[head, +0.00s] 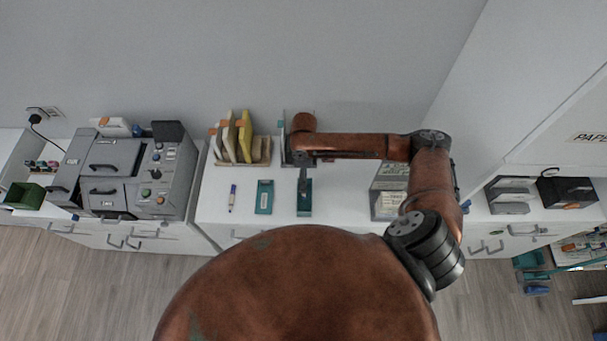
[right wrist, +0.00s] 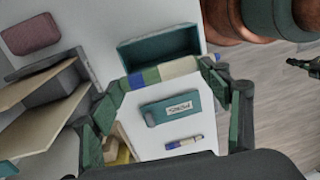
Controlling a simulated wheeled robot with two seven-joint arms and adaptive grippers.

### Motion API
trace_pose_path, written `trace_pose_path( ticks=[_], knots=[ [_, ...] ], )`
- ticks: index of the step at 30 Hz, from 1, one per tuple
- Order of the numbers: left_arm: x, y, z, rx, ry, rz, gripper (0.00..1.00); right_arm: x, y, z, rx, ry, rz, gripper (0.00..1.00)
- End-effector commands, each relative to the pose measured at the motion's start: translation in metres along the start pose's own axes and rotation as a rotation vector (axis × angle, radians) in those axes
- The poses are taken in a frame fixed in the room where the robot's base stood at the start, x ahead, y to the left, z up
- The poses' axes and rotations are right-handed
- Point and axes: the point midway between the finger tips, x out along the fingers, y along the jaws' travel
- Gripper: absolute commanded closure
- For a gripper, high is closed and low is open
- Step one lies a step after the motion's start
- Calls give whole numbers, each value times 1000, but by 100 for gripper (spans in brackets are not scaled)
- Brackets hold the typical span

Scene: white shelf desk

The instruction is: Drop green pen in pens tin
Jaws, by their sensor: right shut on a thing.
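My right gripper (head: 303,174) hangs above the desk, over an open teal tin (head: 305,208). In the right wrist view the gripper (right wrist: 162,82) is shut on a pen (right wrist: 152,76) with blue, green and pale bands, which lies across between the fingertips. The open tin (right wrist: 150,52) shows just past the pen, apart from it, with a dark inside. A flat teal piece (right wrist: 170,107) with a label seeming to read PENS lies beside the tin; the head view shows it too (head: 264,197). My left gripper is not in view.
A white and blue pen (head: 232,197) lies left of the teal piece. A rack of upright folders (head: 240,148) stands behind. A grey machine (head: 140,175) is at left, and grey trays (head: 388,190) are to the right. The desk between tin and trays is clear.

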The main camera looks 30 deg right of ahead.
Motion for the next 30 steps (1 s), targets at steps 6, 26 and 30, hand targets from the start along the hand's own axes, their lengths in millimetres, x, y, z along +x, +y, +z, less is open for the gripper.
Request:
trace_pose_path(
  ticks=[6, 26, 30],
  knots=[
    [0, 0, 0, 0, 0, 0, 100, 0, 0, 0, 0, 0, 0, 45],
    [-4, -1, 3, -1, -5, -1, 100, 26, 2, 2, 0, -1, 0, 45],
    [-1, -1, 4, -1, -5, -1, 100, 37, 4, 2, -1, -1, 0, 45]
  ],
)
